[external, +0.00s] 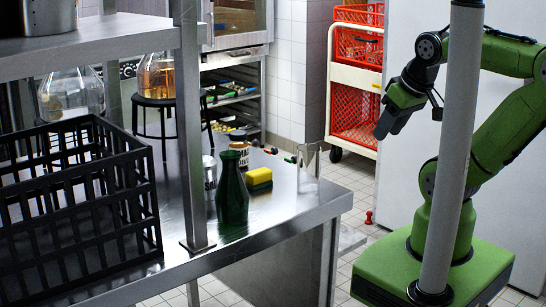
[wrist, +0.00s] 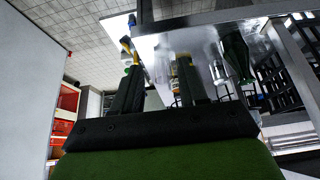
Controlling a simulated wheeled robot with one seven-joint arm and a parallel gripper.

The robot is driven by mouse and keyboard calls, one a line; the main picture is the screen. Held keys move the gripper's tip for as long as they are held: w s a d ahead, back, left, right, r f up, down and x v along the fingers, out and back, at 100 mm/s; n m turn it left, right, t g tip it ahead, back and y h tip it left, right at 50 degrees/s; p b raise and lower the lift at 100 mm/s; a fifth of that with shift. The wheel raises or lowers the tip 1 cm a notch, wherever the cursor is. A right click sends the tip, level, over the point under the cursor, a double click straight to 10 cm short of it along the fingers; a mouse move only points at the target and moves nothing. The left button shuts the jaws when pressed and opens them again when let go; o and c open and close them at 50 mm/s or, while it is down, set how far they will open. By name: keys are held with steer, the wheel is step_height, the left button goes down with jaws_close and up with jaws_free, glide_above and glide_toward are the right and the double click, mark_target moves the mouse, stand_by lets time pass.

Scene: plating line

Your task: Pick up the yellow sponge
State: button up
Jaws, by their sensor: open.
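The yellow sponge (external: 258,176), with a dark green underside, lies on the metal table in the external view. It is just right of a dark green bottle and in front of a brown jar. My gripper (external: 391,126) hangs off the table's right side, well to the right of the sponge and higher. In the wrist view my gripper (wrist: 157,78) has its two dark fingers apart with nothing held between them. A small yellow patch shows by the left finger there; I cannot tell if it is the sponge.
The green bottle (external: 232,192), the jar (external: 239,150) and a clear glass (external: 308,167) stand close around the sponge. A black crate (external: 152,205) and a shelf post (external: 190,120) are to the left. A grey pole (external: 455,150) crosses the view before my arm.

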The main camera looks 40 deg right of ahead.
steer(key=o, duration=0.5)
